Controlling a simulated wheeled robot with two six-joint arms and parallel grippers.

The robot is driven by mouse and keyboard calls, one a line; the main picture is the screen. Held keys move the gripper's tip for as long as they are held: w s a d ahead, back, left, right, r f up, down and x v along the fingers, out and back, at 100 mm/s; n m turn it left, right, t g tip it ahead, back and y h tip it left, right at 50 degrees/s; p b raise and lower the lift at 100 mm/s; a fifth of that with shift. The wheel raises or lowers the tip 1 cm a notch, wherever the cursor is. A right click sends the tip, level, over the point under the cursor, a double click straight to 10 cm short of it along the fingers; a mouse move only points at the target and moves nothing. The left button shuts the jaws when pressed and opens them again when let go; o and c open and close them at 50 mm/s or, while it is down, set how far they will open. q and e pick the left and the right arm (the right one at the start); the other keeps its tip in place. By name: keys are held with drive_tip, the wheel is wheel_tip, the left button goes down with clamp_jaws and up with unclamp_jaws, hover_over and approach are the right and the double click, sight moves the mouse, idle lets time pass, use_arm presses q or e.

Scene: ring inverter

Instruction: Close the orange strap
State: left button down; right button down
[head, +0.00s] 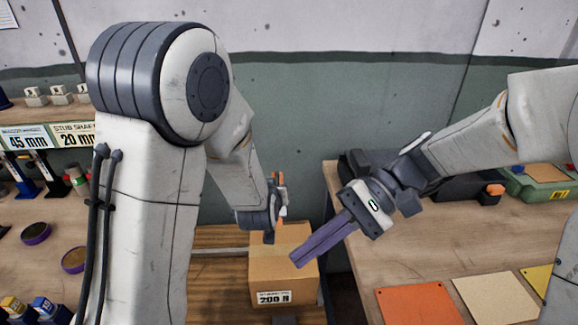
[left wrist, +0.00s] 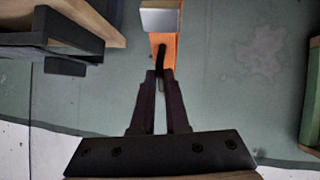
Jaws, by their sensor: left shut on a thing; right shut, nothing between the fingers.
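The orange strap (left wrist: 168,48) runs up from between my left fingertips in the left wrist view. A pale grey block (left wrist: 160,18) covers its far end, and a thin dark piece lies along it at the fingertips. My left gripper (left wrist: 160,76) is shut on the orange strap. In the head view the strap (head: 280,178) shows only as small orange bits around my left gripper (head: 274,222), above a cardboard box (head: 284,277); my arm hides part of this. My right gripper (head: 298,262) is shut and empty, its purple fingers slanting down left beside the box.
The box, marked 200 N, stands on a lower wooden surface. A right bench (head: 400,265) carries black cases, a green case (head: 545,181), an orange mat (head: 418,306) and a beige mat (head: 495,299). Shelves and a bench with small items are at left.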

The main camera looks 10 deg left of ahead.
drive_tip(key=w+a+n+t+y, duration=0.15)
drive_tip(key=w+y, duration=0.55)
drive_tip(key=w, duration=1)
drive_tip(key=w+f+n+t+y, duration=0.35)
drive_tip(key=w+f+t, duration=0.55)
drive_tip(key=w+f, duration=0.65)
drive_tip(key=x, duration=1)
drive_tip(key=shift+w+a+r, duration=0.2)
drive_tip(key=shift+a+r, duration=0.05)
drive_tip(key=shift+r, duration=0.15)
